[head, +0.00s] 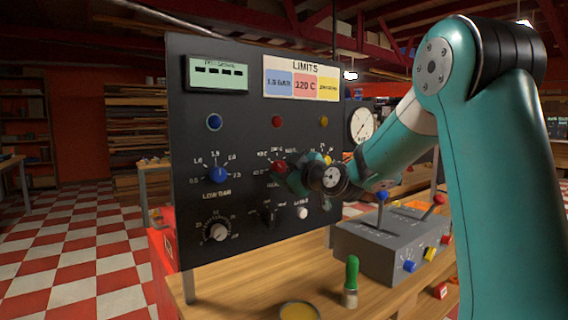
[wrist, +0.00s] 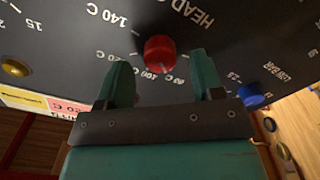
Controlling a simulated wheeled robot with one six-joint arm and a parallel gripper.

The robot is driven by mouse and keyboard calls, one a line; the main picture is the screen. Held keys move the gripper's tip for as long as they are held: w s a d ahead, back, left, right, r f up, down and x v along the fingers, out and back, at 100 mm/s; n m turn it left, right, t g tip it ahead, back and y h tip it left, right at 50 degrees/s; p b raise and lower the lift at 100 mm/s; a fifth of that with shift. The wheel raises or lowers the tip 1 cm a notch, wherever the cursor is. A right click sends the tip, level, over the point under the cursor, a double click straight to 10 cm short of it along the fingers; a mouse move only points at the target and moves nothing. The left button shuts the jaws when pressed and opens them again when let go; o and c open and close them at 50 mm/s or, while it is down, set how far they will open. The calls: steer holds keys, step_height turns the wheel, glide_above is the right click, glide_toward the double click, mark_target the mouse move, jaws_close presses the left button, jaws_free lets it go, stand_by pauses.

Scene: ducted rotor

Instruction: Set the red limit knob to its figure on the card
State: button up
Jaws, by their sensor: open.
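The red limit knob (wrist: 160,53) sits on the dark panel; it also shows in the head view (head: 279,167), partly hidden by my gripper. My gripper (wrist: 162,78) is open, with one finger on each side of the knob's near side in the wrist view. I cannot tell whether either finger touches it. The wrist view is upside down and shows "140 C" and lower figures around the knob. I cannot make out the knob's pointer. The LIMITS card (head: 301,66) at the panel's top right reads "120 C" on its red field.
The blue knob (head: 217,174) is left of the red one; a yellow knob (wrist: 15,67) is on its other side. A black knob (head: 269,214) and white button (head: 302,213) are below. A grey lever box (head: 375,245) and green-handled tool (head: 351,275) stand on the bench.

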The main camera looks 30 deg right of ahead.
steer(key=shift+w, duration=0.7)
steer(key=c, duration=0.9)
